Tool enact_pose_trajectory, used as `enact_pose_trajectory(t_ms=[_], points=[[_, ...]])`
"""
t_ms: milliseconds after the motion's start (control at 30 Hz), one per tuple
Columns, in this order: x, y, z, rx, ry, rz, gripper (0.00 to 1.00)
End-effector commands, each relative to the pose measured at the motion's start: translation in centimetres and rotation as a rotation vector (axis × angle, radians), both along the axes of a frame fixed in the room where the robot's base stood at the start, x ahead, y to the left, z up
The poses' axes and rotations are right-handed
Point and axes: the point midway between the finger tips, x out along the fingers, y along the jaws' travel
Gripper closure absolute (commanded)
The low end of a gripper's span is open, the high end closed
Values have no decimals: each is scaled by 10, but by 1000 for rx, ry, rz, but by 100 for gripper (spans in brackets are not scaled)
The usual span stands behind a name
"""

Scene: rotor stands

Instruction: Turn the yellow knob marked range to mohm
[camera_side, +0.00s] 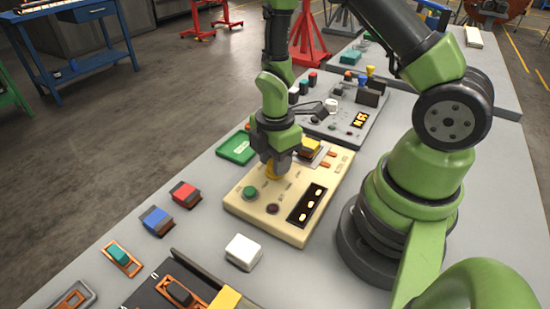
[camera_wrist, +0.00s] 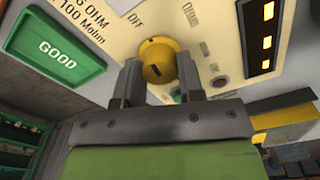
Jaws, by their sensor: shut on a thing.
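The yellow knob (camera_wrist: 157,58) sits on a beige panel (camera_wrist: 112,22) in the wrist view. It also shows partly in the side view (camera_side: 271,174), below my gripper. My gripper (camera_wrist: 160,75) points down at the panel and is shut on the knob, with one finger on each side of it. It also shows in the side view (camera_side: 277,163). Printed labels near the knob read "OFF", "OHM" and "100 Mohm". Some print is cut off or too small to read. A dark mark shows on the knob's face, but I cannot tell which label it points to.
The panel carries a green button (camera_side: 250,192), a dark red button (camera_side: 272,208) and a black strip with yellow lights (camera_side: 307,205). A green "GOOD" plate (camera_wrist: 57,50) lies beside it. A white box (camera_side: 243,251) and red and blue blocks stand nearby. A grey panel stands behind.

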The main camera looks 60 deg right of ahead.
Motion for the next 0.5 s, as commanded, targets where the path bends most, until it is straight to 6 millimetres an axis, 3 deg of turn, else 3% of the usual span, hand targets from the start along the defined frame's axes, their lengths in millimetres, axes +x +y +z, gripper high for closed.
enact_pose_trajectory(t_ms=[500], points=[[1,0,1,0,-1,-472,88]])
